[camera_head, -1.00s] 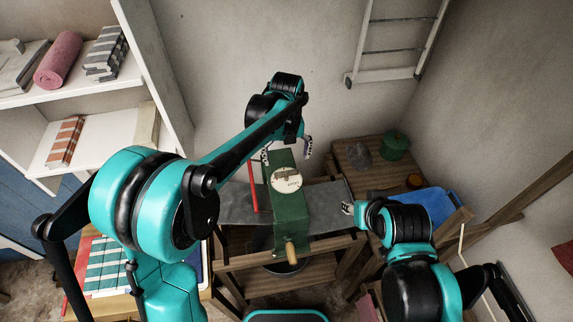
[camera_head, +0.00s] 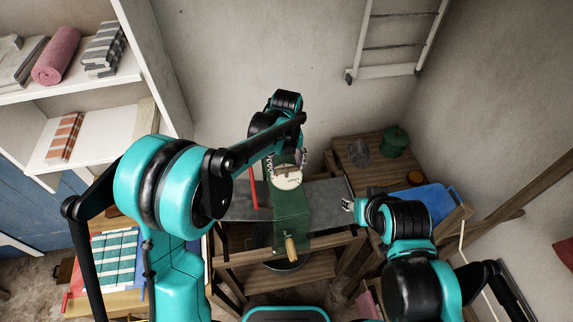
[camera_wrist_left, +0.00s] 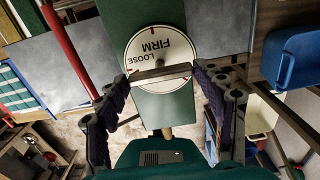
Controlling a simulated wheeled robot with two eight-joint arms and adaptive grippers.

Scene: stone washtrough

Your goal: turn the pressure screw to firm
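The pressure screw is a round white dial (camera_head: 287,178) on top of a green housing (camera_head: 291,212). In the left wrist view the dial (camera_wrist_left: 160,52) reads FIRM and LOOSE, and a flat crossbar (camera_wrist_left: 160,73) runs across its lower part. My left gripper (camera_head: 287,166) is above the dial. In the wrist view its fingers (camera_wrist_left: 160,82) are spread, one at each end of the crossbar, with small gaps seeming to remain. My right gripper (camera_head: 348,206) is right of the housing, over the metal sheet. Its fingers are too small to judge.
A red upright bar (camera_head: 253,188) stands just left of the housing. A wooden handle (camera_head: 291,247) sticks out at its front. A grey metal sheet (camera_head: 328,194) extends to both sides. A blue tub (camera_head: 434,197) and a green pot (camera_head: 394,142) are at the right.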

